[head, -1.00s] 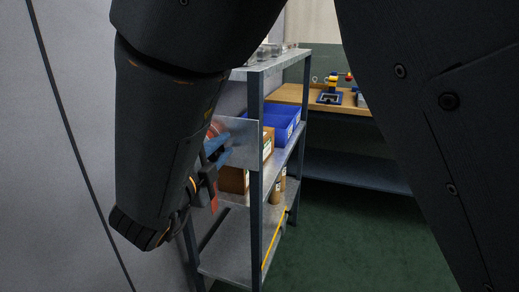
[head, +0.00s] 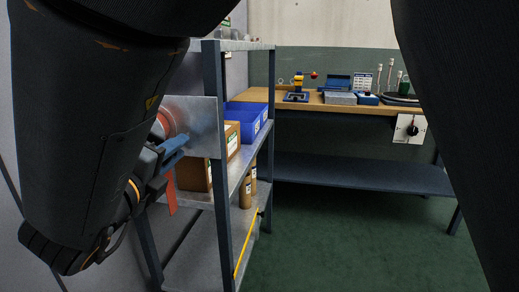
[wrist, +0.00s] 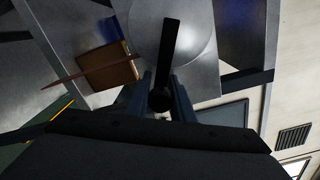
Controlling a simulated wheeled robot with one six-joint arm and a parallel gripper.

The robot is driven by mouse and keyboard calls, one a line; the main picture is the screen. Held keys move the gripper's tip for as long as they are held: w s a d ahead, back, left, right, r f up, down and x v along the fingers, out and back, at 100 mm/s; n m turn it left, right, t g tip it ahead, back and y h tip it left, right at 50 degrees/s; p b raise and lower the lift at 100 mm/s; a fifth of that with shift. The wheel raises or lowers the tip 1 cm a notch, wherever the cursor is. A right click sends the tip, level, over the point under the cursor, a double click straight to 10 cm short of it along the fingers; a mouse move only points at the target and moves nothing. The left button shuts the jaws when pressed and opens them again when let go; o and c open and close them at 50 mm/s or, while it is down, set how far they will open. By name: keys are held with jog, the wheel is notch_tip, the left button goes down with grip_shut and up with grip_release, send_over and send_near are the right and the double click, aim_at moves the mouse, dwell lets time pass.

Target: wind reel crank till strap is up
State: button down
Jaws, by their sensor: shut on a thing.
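The reel (head: 166,120) with red strap wound on it is fixed to a grey metal plate (head: 204,135) at the side of the shelf rack. The strap's red tail (head: 171,195) hangs below it; in the wrist view it is a thin dark-red band (wrist: 88,70). The black crank arm (wrist: 169,50) lies across the pale reel disc (wrist: 190,30) in the wrist view. My gripper (wrist: 161,98) is shut on the crank's black knob at the near end of that arm. In the head view my gripper (head: 172,152) is beside the reel, and the crank is hidden.
The rack (head: 213,185) holds blue bins (head: 246,117), cardboard boxes and brown cylinders. A workbench (head: 340,109) with tools stands at the back, with a switch box (head: 410,129) on its front. Green floor (head: 340,235) is open to the right of the rack.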

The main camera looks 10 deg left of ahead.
jog(key=shift+s, duration=0.1)
jog(key=c, duration=1.6)
grip_release()
jog(key=shift+s, duration=0.1)
jog(key=shift+o, duration=0.2)
